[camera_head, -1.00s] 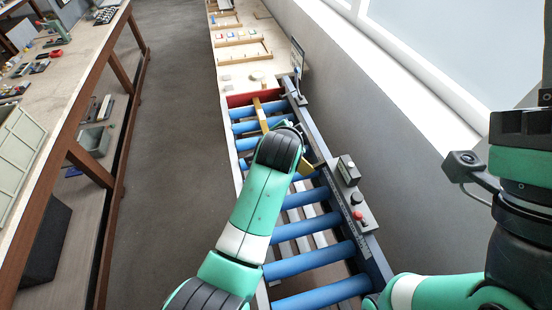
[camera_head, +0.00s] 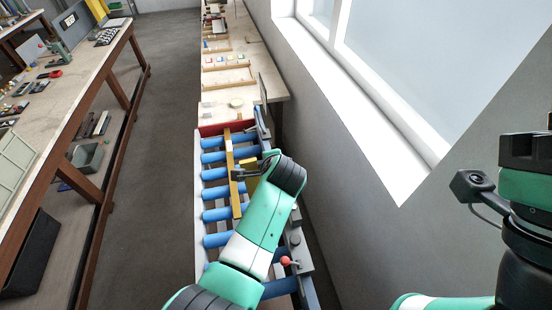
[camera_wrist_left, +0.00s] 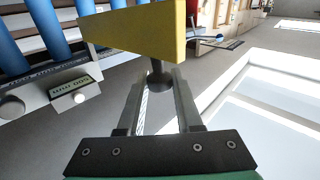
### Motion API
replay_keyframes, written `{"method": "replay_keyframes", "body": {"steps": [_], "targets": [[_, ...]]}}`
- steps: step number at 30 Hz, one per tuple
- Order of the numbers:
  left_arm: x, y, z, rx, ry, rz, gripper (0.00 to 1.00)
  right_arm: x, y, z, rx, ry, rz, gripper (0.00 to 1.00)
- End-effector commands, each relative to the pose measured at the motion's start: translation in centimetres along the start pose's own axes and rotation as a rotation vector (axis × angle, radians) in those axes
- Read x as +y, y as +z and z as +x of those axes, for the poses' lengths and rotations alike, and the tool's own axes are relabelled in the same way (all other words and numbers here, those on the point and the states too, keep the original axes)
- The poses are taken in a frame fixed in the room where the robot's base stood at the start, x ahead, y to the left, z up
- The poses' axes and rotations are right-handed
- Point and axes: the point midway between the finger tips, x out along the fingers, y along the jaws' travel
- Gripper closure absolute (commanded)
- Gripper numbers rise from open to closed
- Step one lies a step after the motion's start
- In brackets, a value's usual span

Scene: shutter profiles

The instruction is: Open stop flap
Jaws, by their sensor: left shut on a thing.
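A yellow flap piece (camera_wrist_left: 140,32) fills the top of the left wrist view, with a dark knob on a short stem (camera_wrist_left: 158,78) at its near side. My left gripper (camera_wrist_left: 158,92) is shut on this knob. In the head view, my left gripper (camera_head: 240,174) is over the roller conveyor, beside a long yellow bar (camera_head: 231,160) that lies along the rollers. A second yellow patch (camera_head: 251,166) shows by the gripper, partly hidden by my arm. My right gripper's dark body (camera_head: 526,150) is at the right edge; its fingertips are out of frame.
Blue rollers (camera_head: 216,192) run between the conveyor's rails. A red board (camera_head: 212,129) crosses the far end. A control box with a red knob (camera_head: 286,261) sits on the right rail, close to my left arm. The wall (camera_head: 330,180) stands to the right; the aisle floor (camera_head: 165,190) is clear.

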Motion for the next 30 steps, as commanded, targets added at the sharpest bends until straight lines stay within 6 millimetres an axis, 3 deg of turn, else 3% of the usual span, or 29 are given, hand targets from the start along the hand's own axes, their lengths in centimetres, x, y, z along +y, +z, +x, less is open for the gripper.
{"method": "replay_keyframes", "body": {"steps": [16,17,21,30], "targets": [[0.21,0.34,0.02,-0.017,0.005,0.018,1.0,-0.01,0.04,-0.05,0.0,0.0,0.0,1.0],[0.21,0.34,0.03,-0.018,0.005,0.018,0.62,-0.01,0.03,-0.04,0.0,0.0,0.0,1.0],[0.14,0.34,0.01,-0.017,0.004,0.017,0.37,-0.01,0.03,-0.04,0.0,0.0,0.0,1.0],[0.0,0.26,-0.1,-0.015,0.002,0.016,0.36,0.0,-0.04,0.03,0.0,0.0,0.0,1.0]]}}
